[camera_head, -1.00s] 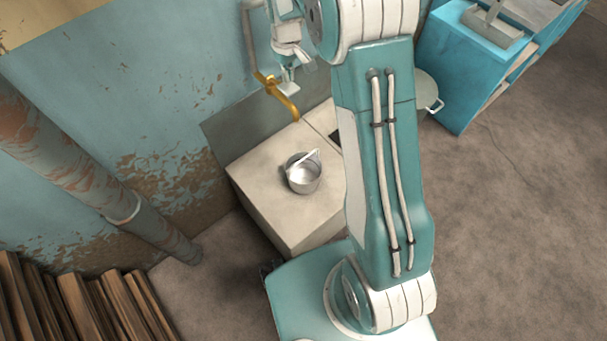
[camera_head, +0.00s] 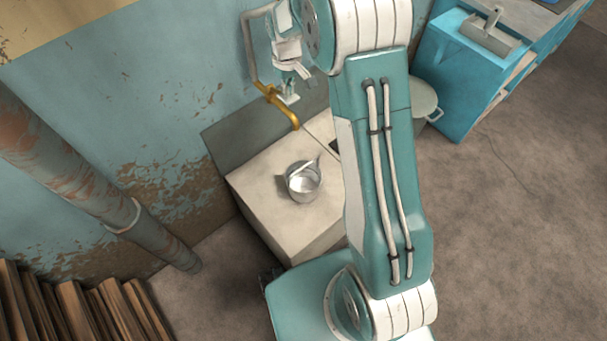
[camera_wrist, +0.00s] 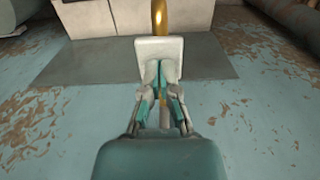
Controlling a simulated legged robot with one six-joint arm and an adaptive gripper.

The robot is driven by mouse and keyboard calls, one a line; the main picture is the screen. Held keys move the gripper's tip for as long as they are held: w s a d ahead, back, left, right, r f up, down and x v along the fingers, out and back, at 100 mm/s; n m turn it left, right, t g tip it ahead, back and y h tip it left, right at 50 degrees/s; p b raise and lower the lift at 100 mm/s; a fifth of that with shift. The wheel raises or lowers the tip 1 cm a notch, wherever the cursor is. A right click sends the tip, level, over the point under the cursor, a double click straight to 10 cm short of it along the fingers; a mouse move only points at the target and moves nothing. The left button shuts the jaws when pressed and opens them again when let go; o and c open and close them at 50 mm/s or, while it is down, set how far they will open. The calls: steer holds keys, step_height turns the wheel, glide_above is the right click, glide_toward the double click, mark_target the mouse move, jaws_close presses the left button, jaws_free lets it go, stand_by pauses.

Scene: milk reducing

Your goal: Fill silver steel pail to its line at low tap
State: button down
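The silver steel pail (camera_head: 303,190) stands upright on a pale block (camera_head: 262,195), its pale handle lying across the rim. Its inside looks light grey; I cannot make out a level or a line. The low brass tap (camera_head: 284,107) comes off the wall, its spout end just behind the pail in the picture. My gripper (camera_head: 288,88) is above the tap. In the wrist view, my gripper's fingers (camera_wrist: 161,76) are close together at a flat white plate (camera_wrist: 158,47), with the brass tap (camera_wrist: 159,15) beyond. I cannot tell whether they grip the plate. No stream of liquid shows.
A grey pipe (camera_head: 247,45) runs up the wall. A rusty column (camera_head: 75,165) and wooden planks (camera_head: 90,310) are at left. A blue cabinet (camera_head: 440,85) stands at right, with a pale round vessel (camera_head: 424,98) beside it.

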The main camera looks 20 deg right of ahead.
steer(key=shift+f, duration=1.45)
stand_by(6.5)
